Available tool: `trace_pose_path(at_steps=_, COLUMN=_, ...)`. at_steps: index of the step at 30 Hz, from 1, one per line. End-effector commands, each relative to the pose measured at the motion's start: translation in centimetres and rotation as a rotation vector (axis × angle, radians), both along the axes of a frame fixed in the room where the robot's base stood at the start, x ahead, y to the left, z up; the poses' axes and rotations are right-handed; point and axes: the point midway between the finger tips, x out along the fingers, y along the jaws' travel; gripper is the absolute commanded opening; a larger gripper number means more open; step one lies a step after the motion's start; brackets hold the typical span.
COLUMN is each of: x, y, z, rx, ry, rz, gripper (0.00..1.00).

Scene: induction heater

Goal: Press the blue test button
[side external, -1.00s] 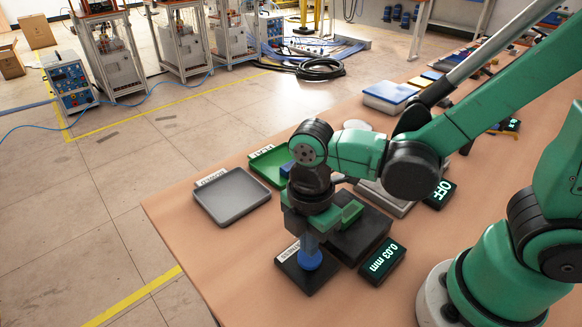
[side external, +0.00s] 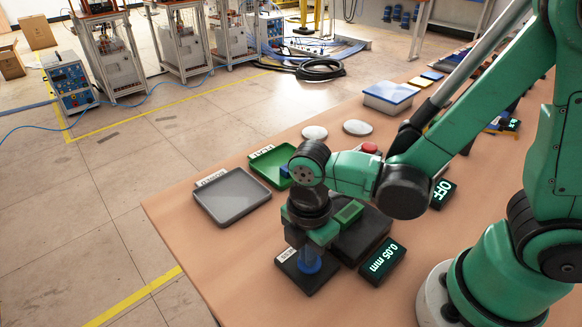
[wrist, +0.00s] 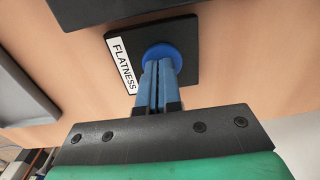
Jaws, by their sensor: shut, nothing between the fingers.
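The blue test button (wrist: 163,54) is a round blue cap on a black square pad labelled FLATNESS (wrist: 186,24). In the side external view the button (side external: 312,268) is partly hidden behind my fingers, and the pad (side external: 296,278) lies near the table's front edge. My gripper (side external: 310,262) points straight down over the button, with its fingertips at or very near its top; I cannot tell whether they touch. In the wrist view my gripper's two blue fingers (wrist: 157,75) are closed together with nothing between them, overlapping the button.
A display reading 0.05 mm (side external: 382,262) is right of the pad. A grey tray (side external: 232,197) and a green tray (side external: 268,165) lie behind left. A display reads OFF (side external: 442,193).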

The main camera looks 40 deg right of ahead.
Motion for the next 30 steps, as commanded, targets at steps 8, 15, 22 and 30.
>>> trace_pose_path(at_steps=8, x=0.0, y=0.0, z=-0.1, rx=0.003, ry=-0.006, rz=0.0, gripper=0.0)
trace_pose_path(at_steps=15, x=0.1, y=0.0, z=2.0, rx=0.003, ry=-0.006, rz=0.0, gripper=0.0)
trace_pose_path(at_steps=22, x=0.2, y=0.0, z=5.4, rx=0.002, ry=-0.003, rz=0.0, gripper=0.0)
trace_pose_path(at_steps=30, x=0.3, y=0.0, z=9.7, rx=0.001, ry=-0.002, rz=0.0, gripper=0.0)
